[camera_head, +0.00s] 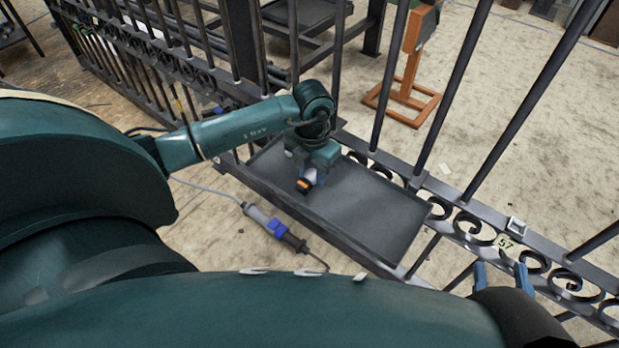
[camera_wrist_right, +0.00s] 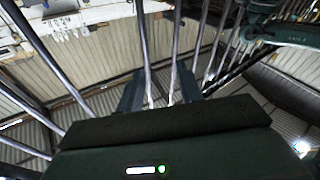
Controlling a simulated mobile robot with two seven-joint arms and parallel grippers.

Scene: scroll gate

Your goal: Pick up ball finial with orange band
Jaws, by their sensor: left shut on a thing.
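The ball finial with orange band (camera_head: 304,185) is a small dark piece with an orange stripe, over the dark tray in the head view. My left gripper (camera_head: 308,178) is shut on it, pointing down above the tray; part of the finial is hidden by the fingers. I cannot tell whether the finial touches the tray. My right gripper (camera_head: 501,276) is at the lower right by the gate scrolls, its two blue fingers apart and nothing seen between them. In the right wrist view its fingers (camera_wrist_right: 160,92) are also apart, with gate bars beyond.
The dark tray (camera_head: 375,215) has free surface right of the left gripper. Upright bars and scrollwork (camera_head: 470,228) of the gate run behind it. A tool with a blue collar (camera_head: 277,229) and cable lies on the floor in front. An orange stand (camera_head: 403,98) stands behind the gate.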

